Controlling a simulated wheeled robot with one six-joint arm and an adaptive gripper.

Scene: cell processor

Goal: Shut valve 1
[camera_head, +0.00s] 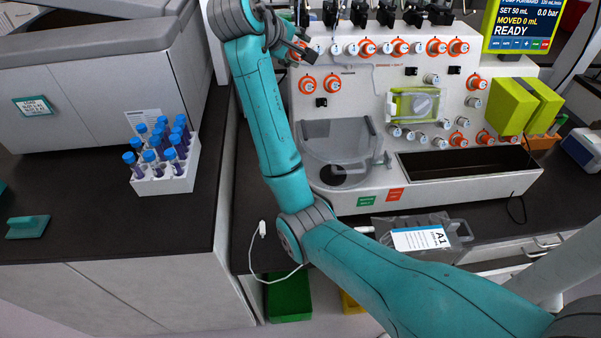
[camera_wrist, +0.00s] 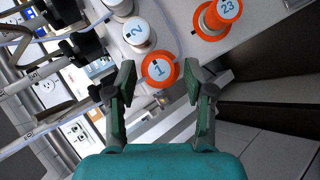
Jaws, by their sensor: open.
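Valve 1 (camera_wrist: 159,71) is a round knob with an orange rim and a pale face marked "1"; it sits between the two fingers in the wrist view. My gripper (camera_wrist: 160,84) is open, one dark finger to each side of the knob, with gaps visible on both sides. I cannot tell how deep the fingers reach along the knob. In the head view my gripper (camera_head: 302,46) is at the upper left corner of the white machine panel (camera_head: 345,105), where it largely hides valve 1.
White knob 2 (camera_wrist: 137,32) stands close to valve 1, with orange knob 23 (camera_wrist: 222,12) at the upper right. Dark clamps with tubes (camera_wrist: 60,55) crowd the left. A rack of blue-capped tubes (camera_head: 186,178) stands on the left bench. A screen (camera_head: 522,26) reads "READY".

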